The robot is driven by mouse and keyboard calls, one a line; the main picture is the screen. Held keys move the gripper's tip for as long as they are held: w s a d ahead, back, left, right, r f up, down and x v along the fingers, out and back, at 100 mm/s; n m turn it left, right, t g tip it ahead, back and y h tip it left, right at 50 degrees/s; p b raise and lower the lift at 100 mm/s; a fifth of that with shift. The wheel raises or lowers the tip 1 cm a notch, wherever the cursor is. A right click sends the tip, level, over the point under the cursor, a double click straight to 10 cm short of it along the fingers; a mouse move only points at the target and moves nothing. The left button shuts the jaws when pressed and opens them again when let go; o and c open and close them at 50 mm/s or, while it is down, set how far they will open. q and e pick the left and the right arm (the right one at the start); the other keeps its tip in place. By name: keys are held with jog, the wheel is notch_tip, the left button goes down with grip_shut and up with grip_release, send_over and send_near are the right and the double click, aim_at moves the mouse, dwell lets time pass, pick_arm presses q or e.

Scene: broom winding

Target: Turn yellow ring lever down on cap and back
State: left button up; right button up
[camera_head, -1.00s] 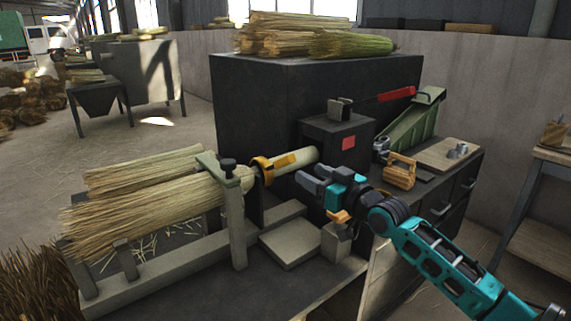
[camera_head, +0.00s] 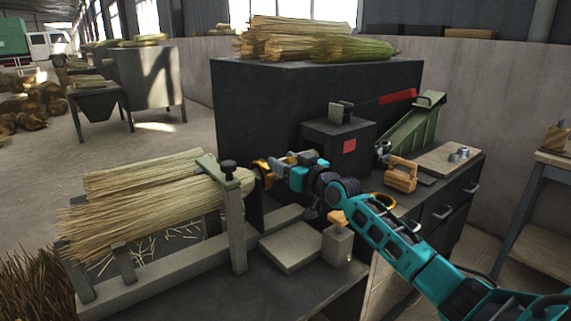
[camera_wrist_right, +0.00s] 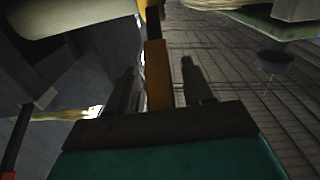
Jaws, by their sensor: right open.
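The yellow ring lever (camera_head: 262,166) sits around the end of the cap beside the broom bundle. My right gripper (camera_head: 277,168) is at the lever and hides much of it in the head view. In the right wrist view the lever's orange-yellow arm (camera_wrist_right: 157,75) stands between my two open fingers (camera_wrist_right: 160,88), with a gap visible on at least the right side. A pale rounded cylinder (camera_wrist_right: 60,15) shows at the upper left of the wrist view. The cap is mostly hidden behind the gripper in the head view. My left gripper is not in view.
The broom bundle (camera_head: 165,205) lies on its rack, under a clamp post with a black knob (camera_head: 228,168). A flat plate (camera_head: 291,246) and a small block (camera_head: 337,243) lie in front.

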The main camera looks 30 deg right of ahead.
jog(key=shift+c, duration=0.5)
grip_shut()
